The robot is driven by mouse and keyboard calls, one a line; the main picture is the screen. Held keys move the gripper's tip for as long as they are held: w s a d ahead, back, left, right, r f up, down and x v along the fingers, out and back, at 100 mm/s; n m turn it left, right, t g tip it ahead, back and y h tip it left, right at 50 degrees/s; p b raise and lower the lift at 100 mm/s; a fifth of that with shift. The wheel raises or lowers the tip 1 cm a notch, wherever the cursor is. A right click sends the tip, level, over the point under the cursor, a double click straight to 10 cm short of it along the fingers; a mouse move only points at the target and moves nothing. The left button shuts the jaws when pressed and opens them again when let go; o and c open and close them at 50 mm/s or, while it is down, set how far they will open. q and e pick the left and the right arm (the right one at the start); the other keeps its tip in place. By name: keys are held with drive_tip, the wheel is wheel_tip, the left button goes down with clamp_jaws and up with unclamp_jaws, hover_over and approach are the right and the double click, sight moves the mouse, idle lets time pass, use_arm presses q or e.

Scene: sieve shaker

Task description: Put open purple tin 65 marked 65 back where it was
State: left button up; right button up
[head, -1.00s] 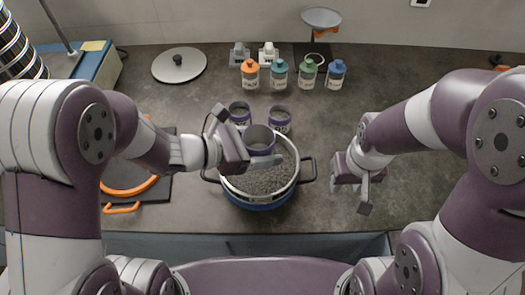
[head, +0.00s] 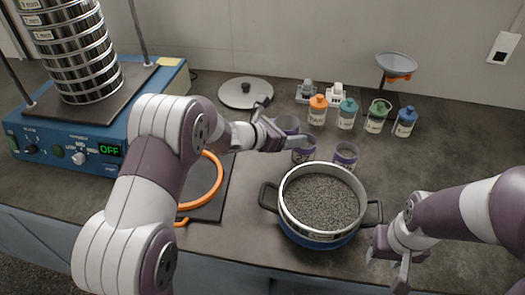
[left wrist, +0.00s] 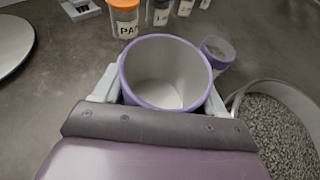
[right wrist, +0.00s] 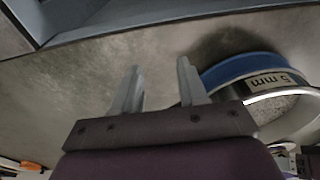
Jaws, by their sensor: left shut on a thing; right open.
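My left gripper (head: 273,135) is shut on an open purple-rimmed tin (head: 287,124), held in the air to the left of and behind the gravel-filled sieve (head: 320,203). In the left wrist view the held tin (left wrist: 165,72) looks empty, with a pale inside; I cannot read a number on it.
The sieve sits on a blue pan (head: 318,237) with dark side handles. Capped bottles, including an orange-capped one (head: 317,110), stand at the back. A round lid (head: 246,92) lies behind the left arm. The blue shaker (head: 90,140) with stacked sieves stands left, its display reading OFF.

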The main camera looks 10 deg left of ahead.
use_arm(q)
drive_tip(key=a+f, duration=0.1)
drive_tip(key=a, duration=0.1)
drive_tip(key=w+a+f, duration=0.1)
drive_tip(key=a, duration=0.1)
drive_tip(key=a+f, duration=0.1)
drive_tip(key=a, duration=0.1)
drive_tip(key=shift+w+f+p, duration=0.25)
drive_tip(key=shift+f+p, duration=0.05)
drive_tip(key=shift+f, duration=0.05)
drive_tip(key=shift+a+f, duration=0.3)
wheel_tip(320, 180, down, 4)
drive_tip(key=shift+r, duration=0.1)
drive_tip(key=shift+d, duration=0.1)
drive_tip(key=o, duration=1.1)
